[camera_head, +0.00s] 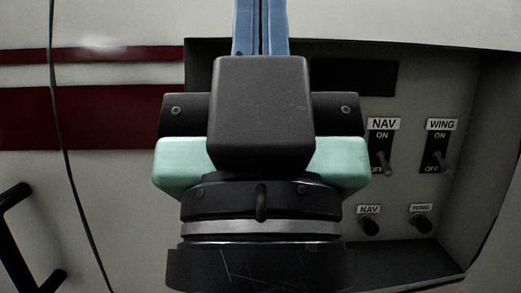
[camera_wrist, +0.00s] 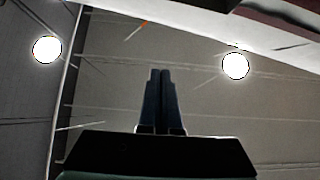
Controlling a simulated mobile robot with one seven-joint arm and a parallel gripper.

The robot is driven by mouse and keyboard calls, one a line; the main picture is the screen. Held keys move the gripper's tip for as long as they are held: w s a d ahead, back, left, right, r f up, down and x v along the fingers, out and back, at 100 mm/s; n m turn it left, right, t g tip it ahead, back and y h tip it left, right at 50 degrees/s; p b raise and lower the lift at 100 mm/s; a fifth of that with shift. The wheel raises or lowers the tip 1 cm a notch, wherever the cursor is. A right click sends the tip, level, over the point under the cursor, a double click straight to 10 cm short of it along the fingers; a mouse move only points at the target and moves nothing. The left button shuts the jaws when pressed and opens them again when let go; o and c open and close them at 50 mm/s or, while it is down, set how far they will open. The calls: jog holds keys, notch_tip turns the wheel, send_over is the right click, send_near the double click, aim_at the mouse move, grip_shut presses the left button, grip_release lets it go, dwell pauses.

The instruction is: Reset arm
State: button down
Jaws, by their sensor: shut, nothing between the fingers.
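My gripper (camera_head: 261,25) points upward in the head view, with its two blue fingers side by side and touching. Its black and mint-green body fills the middle of that view and hides part of the recessed panel behind. In the wrist view my gripper (camera_wrist: 160,73) is shut and empty, its dark fingers pressed together. The fingers point toward a grey ceiling (camera_wrist: 200,90), and nothing is close to the tips.
A recessed panel (camera_head: 408,205) behind my gripper holds a NAV switch (camera_head: 382,160), a WING switch (camera_head: 441,158) and two knobs below. A black handle (camera_head: 17,240) is at lower left. Two round lights (camera_wrist: 47,49) (camera_wrist: 235,66) shine overhead.

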notch_tip(320, 180, up, 20)
jog(key=p, duration=1.8)
jog(key=shift+w, duration=0.15)
jog(key=c, duration=1.6)
grip_release()
jog(key=shift+r+p, duration=0.2)
jog(key=shift+p, duration=0.3)
jog(key=c, duration=1.3)
grip_release()
jog(key=shift+r, duration=0.1)
jog(key=shift+c, duration=0.2)
jog(key=o, duration=0.5)
jog(key=shift+o, duration=0.2)
jog(key=shift+d, duration=0.1)
